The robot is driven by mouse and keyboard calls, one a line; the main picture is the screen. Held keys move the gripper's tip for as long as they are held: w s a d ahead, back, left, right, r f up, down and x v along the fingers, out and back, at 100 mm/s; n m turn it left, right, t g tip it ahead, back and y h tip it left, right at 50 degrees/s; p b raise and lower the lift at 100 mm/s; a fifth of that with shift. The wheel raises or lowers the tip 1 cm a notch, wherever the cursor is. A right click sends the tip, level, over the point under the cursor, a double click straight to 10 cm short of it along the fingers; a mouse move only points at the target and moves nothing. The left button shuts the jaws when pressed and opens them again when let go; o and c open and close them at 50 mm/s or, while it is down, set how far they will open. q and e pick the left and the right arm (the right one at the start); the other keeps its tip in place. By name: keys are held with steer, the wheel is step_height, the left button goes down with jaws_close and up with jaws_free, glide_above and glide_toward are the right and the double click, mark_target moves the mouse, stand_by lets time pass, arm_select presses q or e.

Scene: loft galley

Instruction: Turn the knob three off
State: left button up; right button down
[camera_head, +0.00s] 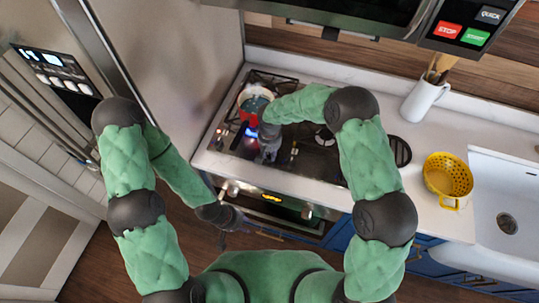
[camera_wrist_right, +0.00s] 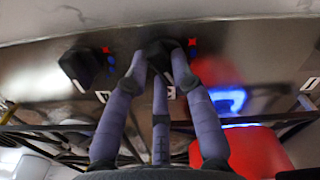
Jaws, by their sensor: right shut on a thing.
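My right gripper (camera_head: 268,154) reaches down over the front part of the cooktop (camera_head: 205,160). In the right wrist view its fingers (camera_wrist_right: 158,62) are closed around a dark knob (camera_wrist_right: 157,48) on the shiny panel, covering much of it. A second dark knob (camera_wrist_right: 80,68) stands to the left, apart from the fingers, with a pale line on it. Red and blue marks sit beside both knobs. I cannot read which knob is three. A blue flame (camera_head: 251,132) shows by the red pot (camera_head: 246,116). My left gripper (camera_head: 226,217) hangs in front of the oven; its fingers are unclear.
The red pot also fills the lower right of the right wrist view (camera_wrist_right: 255,150). A white pitcher with utensils (camera_head: 421,101), a yellow colander (camera_head: 448,178) and a sink (camera_head: 506,205) lie to the right. A tall fridge or cabinet panel (camera_head: 185,60) stands left of the cooktop.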

mark_target(269, 156)
steer(key=m+b, duration=0.2)
steer(key=shift+f+b, duration=0.25)
steer(key=shift+b, duration=0.1)
steer(key=shift+s+r+m+b, duration=0.1)
steer(key=shift+m+b, duration=0.6)
steer(key=shift+m, duration=0.15)
steer(key=shift+s+r+m+b, duration=0.1)
steer(key=shift+m+b, duration=0.6)
steer(key=shift+m, duration=0.15)
steer(key=c, duration=1)
jaws_free()
steer(key=shift+c, duration=0.2)
steer(key=shift+r, duration=0.15)
step_height(269, 156, up, 12)
steer(key=shift+f, duration=0.2)
